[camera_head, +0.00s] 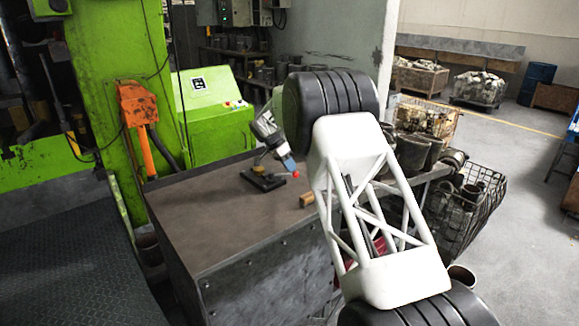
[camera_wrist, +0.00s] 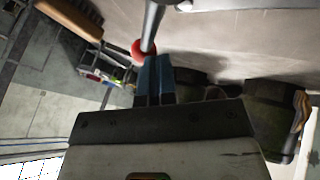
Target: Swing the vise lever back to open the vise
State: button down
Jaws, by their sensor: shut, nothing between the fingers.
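The vise (camera_head: 262,179) is a low dark block on the brown-topped workbench (camera_head: 215,215). Its lever shows in the wrist view as a grey metal rod (camera_wrist: 152,22) ending in a red knob (camera_wrist: 143,52); in the head view the red knob (camera_head: 295,174) is just right of the vise. My gripper (camera_head: 288,163) has blue fingers and is low over the bench, right by the knob. In the wrist view the blue fingertips (camera_wrist: 153,62) are together, empty, and overlap the knob's edge; I cannot tell whether they touch. The vise jaws are mostly hidden.
A wooden-handled tool (camera_head: 307,200) lies near the bench's right edge; its brown handle (camera_wrist: 68,18) shows in the wrist view. A green machine (camera_head: 215,110) stands behind the bench. A wire basket (camera_head: 468,205) is on the floor at right. The bench's front left top is clear.

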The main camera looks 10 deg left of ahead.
jog(key=shift+w+a, duration=0.1)
jog(key=shift+w, duration=0.05)
dwell(0.4)
jog(key=shift+w+a+r, duration=0.15)
jog(key=shift+w+a, duration=0.4)
jog(key=shift+w, duration=0.2)
jog(key=shift+w+a+r, duration=0.15)
jog(key=shift+w+a, duration=0.4)
jog(key=shift+w, duration=0.2)
jog(key=v, duration=1)
jog(key=shift+w, duration=0.2)
jog(key=shift+d+r, duration=0.2)
